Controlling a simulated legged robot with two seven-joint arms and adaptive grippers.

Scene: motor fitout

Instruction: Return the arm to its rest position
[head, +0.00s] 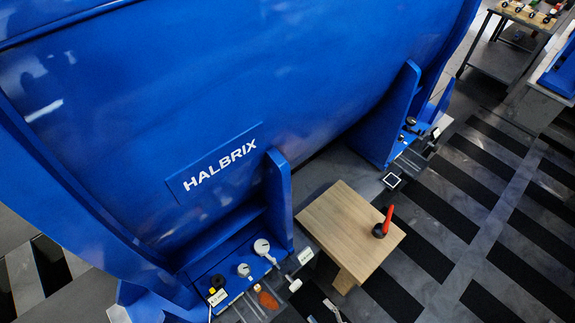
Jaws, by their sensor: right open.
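My right gripper (324,314) shows only as small pale grey finger ends at the bottom edge, left of and below the wooden stand; they are apart, with nothing seen between them. The rest of the arm is cut off by the frame. My left gripper is not in view. A large blue motor (150,110) marked HALBRIX fills the left and middle of the view.
A wooden-topped stand (340,225) holds a red-handled tool with a black head (384,226). White-headed fittings (262,247) and small tags line the motor's blue base. A workbench (505,45) stands at upper right. The striped floor (470,215) at right is clear.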

